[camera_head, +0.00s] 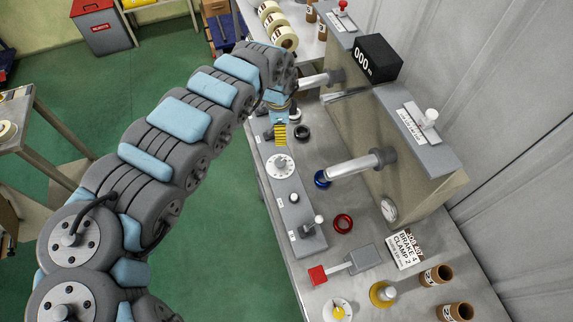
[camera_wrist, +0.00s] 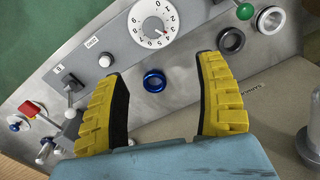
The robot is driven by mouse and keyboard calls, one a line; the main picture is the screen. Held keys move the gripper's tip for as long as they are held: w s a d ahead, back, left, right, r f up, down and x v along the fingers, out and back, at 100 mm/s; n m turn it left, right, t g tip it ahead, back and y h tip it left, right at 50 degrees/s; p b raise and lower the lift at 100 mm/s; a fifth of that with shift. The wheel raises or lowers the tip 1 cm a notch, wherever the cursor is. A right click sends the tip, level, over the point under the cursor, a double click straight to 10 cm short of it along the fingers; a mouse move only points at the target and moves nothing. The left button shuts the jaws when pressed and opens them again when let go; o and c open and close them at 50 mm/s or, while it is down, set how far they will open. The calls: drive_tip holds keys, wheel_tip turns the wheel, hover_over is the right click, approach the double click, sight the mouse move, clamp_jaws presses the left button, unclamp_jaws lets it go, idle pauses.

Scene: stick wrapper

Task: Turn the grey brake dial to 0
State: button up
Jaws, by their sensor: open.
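The numbered dial on the grey panel, which I take for the brake dial, has a white face and a grey centre (camera_head: 281,166). In the wrist view the dial (camera_wrist: 153,24) is at the top, just beyond the gap between my fingertips, its upper edge near the frame border. I cannot tell which number it is set to. My gripper (camera_wrist: 161,68) has its yellow-padded fingers spread wide, empty and apart from the dial. In the head view my gripper (camera_head: 279,132) hangs behind the dial, over the panel's far end.
A metal spindle (camera_head: 355,166) juts from the upright housing. A sign (camera_head: 407,248) reads BRAKE 4, CLAMP 2.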

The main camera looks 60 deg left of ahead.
hover_over(280, 162)
wheel_tip(280, 162, down, 12)
drive_tip(key=shift+w+d+f, duration=0.1)
drive_tip(key=shift+f, duration=2.7)
drive_tip(key=c, duration=1.2)
